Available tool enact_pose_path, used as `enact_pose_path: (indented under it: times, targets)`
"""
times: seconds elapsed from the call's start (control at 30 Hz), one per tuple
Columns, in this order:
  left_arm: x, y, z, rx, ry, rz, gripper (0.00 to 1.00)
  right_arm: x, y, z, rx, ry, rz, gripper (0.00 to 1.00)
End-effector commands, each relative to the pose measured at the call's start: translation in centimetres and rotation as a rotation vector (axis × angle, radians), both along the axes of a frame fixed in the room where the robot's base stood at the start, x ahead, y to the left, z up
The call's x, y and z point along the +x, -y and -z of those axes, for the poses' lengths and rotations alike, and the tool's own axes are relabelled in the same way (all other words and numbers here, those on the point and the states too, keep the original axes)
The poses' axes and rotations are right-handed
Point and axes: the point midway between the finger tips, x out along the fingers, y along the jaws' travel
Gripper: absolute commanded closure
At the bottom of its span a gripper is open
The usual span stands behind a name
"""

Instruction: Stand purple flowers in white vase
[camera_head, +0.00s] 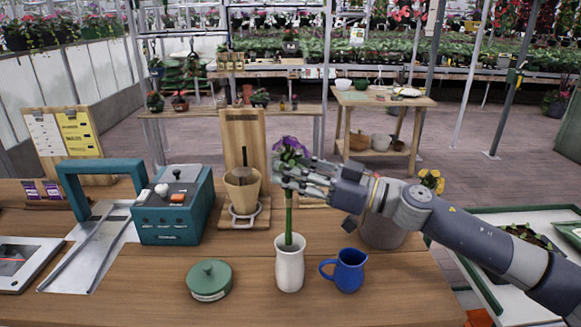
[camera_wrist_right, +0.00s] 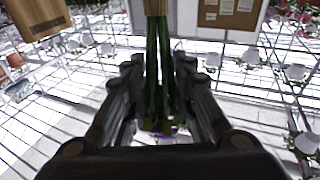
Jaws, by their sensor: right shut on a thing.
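My right gripper (camera_head: 284,180) comes in from the right and is shut on the purple flowers (camera_head: 290,145), high on their green stems. The blooms show just above the fingers and the stems hang upright below. The white vase (camera_head: 289,268) stands upright on the wooden table, straight under the gripper. The lower stem ends overlap the vase's mouth; how deep they reach inside is hidden. In the right wrist view the green stems (camera_wrist_right: 159,65) run between the fingers, with a little purple near the palm. My left gripper is not in view.
A blue mug (camera_head: 349,272) stands close right of the vase, a green lidded pot (camera_head: 209,279) to its left. Behind are a wooden stand with a tan cone (camera_head: 242,187) and a grey pot (camera_head: 382,236). A teal machine (camera_head: 174,220) is at left. Table front right is clear.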

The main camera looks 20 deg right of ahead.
Motion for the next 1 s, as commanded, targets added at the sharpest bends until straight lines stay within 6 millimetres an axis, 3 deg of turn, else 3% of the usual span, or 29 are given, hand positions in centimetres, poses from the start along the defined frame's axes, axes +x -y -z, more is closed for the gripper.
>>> enact_pose_path:
  times: [0.7, 1.0]
  targets:
    - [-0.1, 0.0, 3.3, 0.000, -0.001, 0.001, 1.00, 0.0, 0.0, 6.1, 0.001, -0.002, 0.000, 1.00]
    - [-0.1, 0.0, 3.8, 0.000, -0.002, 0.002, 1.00, 0.0, 0.0, 7.3, 0.001, 0.000, 0.000, 1.00]
